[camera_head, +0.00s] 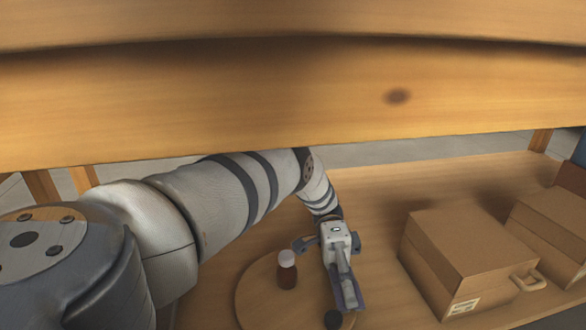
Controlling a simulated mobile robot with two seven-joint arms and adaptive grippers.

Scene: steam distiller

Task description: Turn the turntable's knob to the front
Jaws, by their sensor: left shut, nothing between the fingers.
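The turntable (257,290) is a round wooden disc on the lower wooden surface, at the bottom middle of the head view and cut off by the picture's lower edge. A dark round knob (333,320) shows at its right side. A small brown bottle with a white cap (287,270) stands upright on the disc. My left gripper (350,302) is shut and empty, pointing down at the right edge of the turntable, just beside the knob. I cannot tell whether it touches the knob. My right gripper is out of view.
A wooden shelf board (250,100) spans the top of the view, above my left arm. A brown box (465,250) with a handle and white label stands right of the gripper, with another box (555,228) beyond it. Bare wood lies between gripper and box.

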